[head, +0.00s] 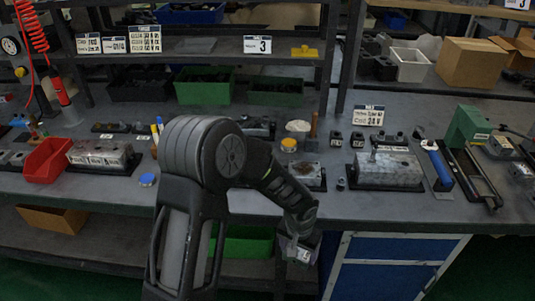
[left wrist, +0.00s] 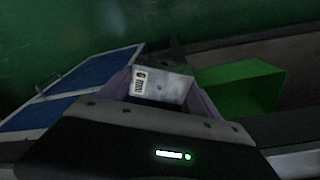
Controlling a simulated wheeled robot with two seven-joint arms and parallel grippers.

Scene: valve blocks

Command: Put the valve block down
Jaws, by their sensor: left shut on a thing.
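The valve block (left wrist: 165,84) is a small grey metal block with a white label on one face. My left gripper (left wrist: 158,92) is shut on it, with a finger on each side. In the head view the left gripper (head: 297,238) hangs in front of the bench's front edge, below the bench top. The block (head: 302,254) shows there at its lower end, small and partly hidden by the gripper. It is clear of the bench top. My right gripper is not in view.
On the bench (head: 420,207), a large grey block (head: 388,169) sits on a black base right of my arm. Another metal block (head: 308,172) is partly behind my arm. A red bin (head: 48,161) stands left. Below are a blue cabinet (head: 375,279) and green bin (head: 245,244).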

